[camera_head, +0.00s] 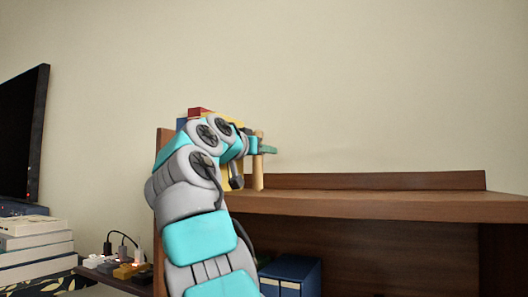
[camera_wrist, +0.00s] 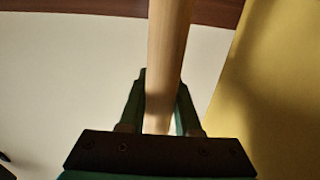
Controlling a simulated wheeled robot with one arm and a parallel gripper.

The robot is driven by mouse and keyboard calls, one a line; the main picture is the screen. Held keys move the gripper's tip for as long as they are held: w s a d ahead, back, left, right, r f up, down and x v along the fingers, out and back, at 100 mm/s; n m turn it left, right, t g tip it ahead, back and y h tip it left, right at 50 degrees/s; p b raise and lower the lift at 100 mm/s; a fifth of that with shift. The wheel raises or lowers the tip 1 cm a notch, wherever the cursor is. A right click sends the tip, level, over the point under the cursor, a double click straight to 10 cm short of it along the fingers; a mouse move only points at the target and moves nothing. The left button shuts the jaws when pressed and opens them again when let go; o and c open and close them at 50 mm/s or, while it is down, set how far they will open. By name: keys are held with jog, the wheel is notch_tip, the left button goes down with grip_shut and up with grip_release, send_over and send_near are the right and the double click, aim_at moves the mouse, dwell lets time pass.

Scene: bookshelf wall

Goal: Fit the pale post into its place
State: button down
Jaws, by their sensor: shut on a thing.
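The pale post (camera_head: 259,175) is a thin, upright, light-wood rod above the shelf top, right of my arm in the head view. Its lower end appears close to the shelf surface, but I cannot tell if it touches. My gripper (camera_head: 264,150) is shut on the post. In the wrist view the post (camera_wrist: 169,60) runs up from between the two green fingers (camera_wrist: 160,112). A yellow piece (camera_wrist: 275,90) fills the right side there, apart from the post. Yellow, red (camera_head: 199,112) and blue parts show behind my arm in the head view. The post's place is not clearly visible.
The wooden shelf top (camera_head: 400,204) is clear to the right, with a low back ledge (camera_head: 390,181) against the wall. Blue binders (camera_head: 291,272) stand below. Books (camera_head: 35,240), a dark screen (camera_head: 22,135) and a power strip (camera_head: 120,268) are at left.

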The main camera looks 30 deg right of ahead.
jog(key=shift+f+b, duration=0.3)
dwell(0.4)
jog(key=c, duration=0.5)
grip_release()
jog(key=shift+b+v, duration=0.8)
jog(key=shift+v, duration=3.1)
